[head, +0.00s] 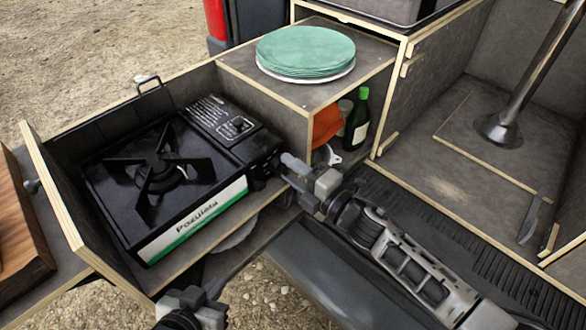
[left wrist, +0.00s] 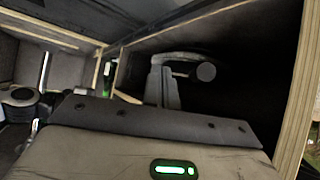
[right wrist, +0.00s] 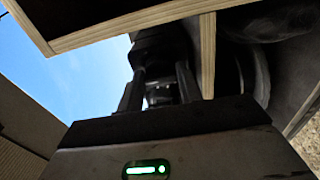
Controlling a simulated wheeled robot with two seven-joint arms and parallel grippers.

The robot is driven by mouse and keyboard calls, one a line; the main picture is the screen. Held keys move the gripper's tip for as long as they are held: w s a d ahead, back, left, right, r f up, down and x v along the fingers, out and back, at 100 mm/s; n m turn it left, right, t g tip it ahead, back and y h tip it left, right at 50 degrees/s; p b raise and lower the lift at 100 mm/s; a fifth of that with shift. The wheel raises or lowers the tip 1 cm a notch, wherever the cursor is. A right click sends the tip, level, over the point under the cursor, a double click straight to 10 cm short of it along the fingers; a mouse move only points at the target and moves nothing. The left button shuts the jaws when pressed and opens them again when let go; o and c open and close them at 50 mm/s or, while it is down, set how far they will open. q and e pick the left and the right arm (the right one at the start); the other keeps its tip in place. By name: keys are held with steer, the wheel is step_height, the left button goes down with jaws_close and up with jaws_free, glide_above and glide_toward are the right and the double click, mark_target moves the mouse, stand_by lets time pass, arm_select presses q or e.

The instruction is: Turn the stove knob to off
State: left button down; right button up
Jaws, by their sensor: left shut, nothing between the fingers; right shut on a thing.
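The black camping stove (head: 160,175) sits in the open wooden pull-out tray on the left, its front panel facing the lower right. The stove knob (head: 259,180) is at the right end of that front and is mostly hidden by my right gripper. My right gripper (head: 286,162) is at that end of the stove, shut on the knob. In the right wrist view, the fingers (right wrist: 158,88) point at a dark part with little detail. My left gripper (head: 207,300) is at the bottom edge, below the tray, away from the stove. Its closed, empty fingers (left wrist: 162,86) show in the left wrist view.
Green plates (head: 305,50) are stacked on the wooden box top. A dark green bottle (head: 357,120) and an orange item (head: 326,125) stand in the niche beneath. A wooden board (head: 20,235) is at far left. The tray walls and shelf edges are close to my right gripper.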

arm_select(q)
steer(key=shift+d, duration=0.1)
arm_select(e)
steer(key=o, duration=1)
arm_select(q)
steer(key=shift+r, duration=0.1)
steer(key=shift+f+b, duration=0.4)
steer(key=shift+b, duration=0.4)
arm_select(e)
steer(key=v, duration=1.6)
